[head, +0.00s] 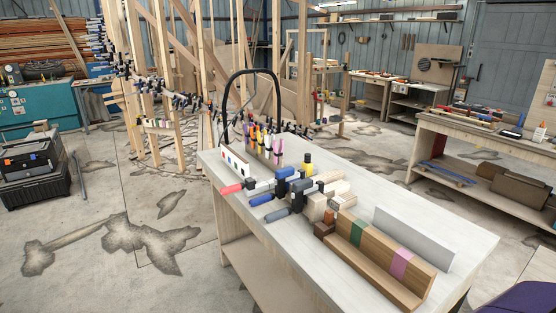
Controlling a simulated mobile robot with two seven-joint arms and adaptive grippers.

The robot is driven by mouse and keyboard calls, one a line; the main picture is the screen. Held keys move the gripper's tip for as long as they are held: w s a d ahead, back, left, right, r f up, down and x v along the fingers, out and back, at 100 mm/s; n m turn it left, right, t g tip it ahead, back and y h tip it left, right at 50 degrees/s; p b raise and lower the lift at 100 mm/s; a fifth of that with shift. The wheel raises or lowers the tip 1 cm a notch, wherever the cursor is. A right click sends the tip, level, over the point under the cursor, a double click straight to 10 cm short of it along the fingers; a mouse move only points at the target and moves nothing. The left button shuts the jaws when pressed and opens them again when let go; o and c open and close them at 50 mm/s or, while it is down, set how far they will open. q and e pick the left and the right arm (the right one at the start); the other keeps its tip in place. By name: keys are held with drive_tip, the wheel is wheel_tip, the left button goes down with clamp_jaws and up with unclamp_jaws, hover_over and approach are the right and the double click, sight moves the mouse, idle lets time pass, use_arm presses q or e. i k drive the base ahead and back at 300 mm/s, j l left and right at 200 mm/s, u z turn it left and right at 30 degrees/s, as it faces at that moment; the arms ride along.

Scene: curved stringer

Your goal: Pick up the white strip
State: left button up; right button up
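A long, flat, pale grey-white strip (413,238) stands on its long edge at the right end of the workbench (474,244). It lies just behind a wooden block (384,248) with green and pink bands, and its lower front part is partly hidden by that block. Nothing holds the strip. Neither of my grippers shows in the head view.
Several clamps (272,198) with red and blue handles lie left of the wooden pieces. A white holder (234,160) and a tall black hoop (249,72) stand at the far left end. The bench's right front corner is bare. Another bench (485,131) stands behind right.

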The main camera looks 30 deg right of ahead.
sight(440, 254)
drive_tip(key=z, duration=2.3)
drive_tip(key=j+z, duration=0.15)
drive_tip(key=z, duration=0.2)
drive_tip(key=j+z, duration=0.1)
drive_tip(key=z, duration=0.25)
drive_tip(key=j+z, duration=0.4)
drive_tip(key=k+j+z, duration=0.15)
drive_tip(key=j+z, duration=0.3)
drive_tip(key=j, duration=0.15)
drive_tip(key=k+j, duration=0.15)
drive_tip(key=j, duration=0.2)
drive_tip(key=k+j+z, duration=0.15)
drive_tip(key=j, duration=0.2)
drive_tip(key=k+j, duration=0.1)
drive_tip(key=j, duration=0.25)
drive_tip(key=z, duration=0.05)
